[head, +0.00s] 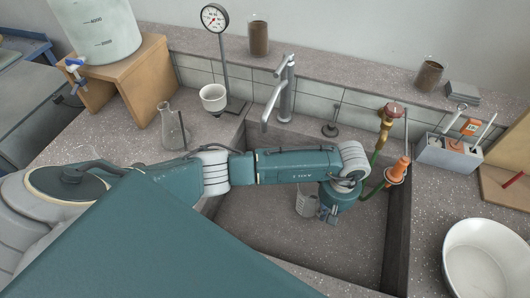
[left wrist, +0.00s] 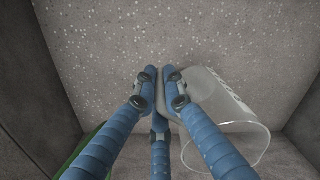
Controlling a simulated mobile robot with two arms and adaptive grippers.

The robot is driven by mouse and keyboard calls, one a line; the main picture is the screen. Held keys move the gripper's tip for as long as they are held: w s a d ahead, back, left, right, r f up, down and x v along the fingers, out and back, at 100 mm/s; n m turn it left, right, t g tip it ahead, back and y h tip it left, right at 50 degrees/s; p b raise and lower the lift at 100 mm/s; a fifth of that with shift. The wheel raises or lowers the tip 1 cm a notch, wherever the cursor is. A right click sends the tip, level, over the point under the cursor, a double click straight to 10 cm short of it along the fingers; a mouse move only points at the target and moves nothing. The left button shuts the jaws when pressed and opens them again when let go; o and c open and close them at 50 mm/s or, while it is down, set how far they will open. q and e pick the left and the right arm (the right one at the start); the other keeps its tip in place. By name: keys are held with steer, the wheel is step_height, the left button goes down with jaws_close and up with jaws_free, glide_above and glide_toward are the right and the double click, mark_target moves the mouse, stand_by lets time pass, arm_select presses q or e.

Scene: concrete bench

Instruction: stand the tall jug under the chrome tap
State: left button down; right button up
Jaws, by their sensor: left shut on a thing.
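The tall jug (head: 305,204) is clear with pale markings and looks upright in the sink, in front and to the right of the chrome tap (head: 284,90). The tap's spout end is up and left of the jug in the head view. My left gripper (head: 328,213) is at the jug's right side, shut on it. In the left wrist view my blue fingers (left wrist: 160,76) close together beside the jug (left wrist: 212,102), whose open rim faces the camera. The part between the fingers is hidden, and I cannot tell whether the jug touches the sink floor. My right gripper is not in view.
The sink (head: 250,235) has steep walls around the jug. A brass tap (head: 387,122) with red knob, orange part and green hose stands at its right rim. A glass flask (head: 172,132) and gauge stand (head: 223,60) are left. A white basin (head: 485,262) is right.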

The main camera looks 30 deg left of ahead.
arm_select(q)
steer(key=s+a+r+n+p, duration=0.1)
steer(key=s+a+n+p, duration=0.75)
steer(key=s, duration=0.65)
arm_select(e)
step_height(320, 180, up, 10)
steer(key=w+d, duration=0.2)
arm_select(q)
steer(key=shift+m, duration=0.75)
steer(key=w+a+f+b, duration=0.1)
steer(key=w+a+b, duration=0.1)
steer(key=w, duration=0.3)
steer(key=w+a+f+b, duration=0.1)
steer(key=w+a+b, duration=0.1)
steer(key=w+b, duration=0.2)
steer(key=w+a+f+b, duration=0.1)
steer(key=w+a+b, duration=0.1)
steer(key=w, duration=0.6)
steer(key=shift+a+f+b, duration=0.15)
steer(key=shift+f+b, duration=0.1)
steer(key=shift+b, duration=0.55)
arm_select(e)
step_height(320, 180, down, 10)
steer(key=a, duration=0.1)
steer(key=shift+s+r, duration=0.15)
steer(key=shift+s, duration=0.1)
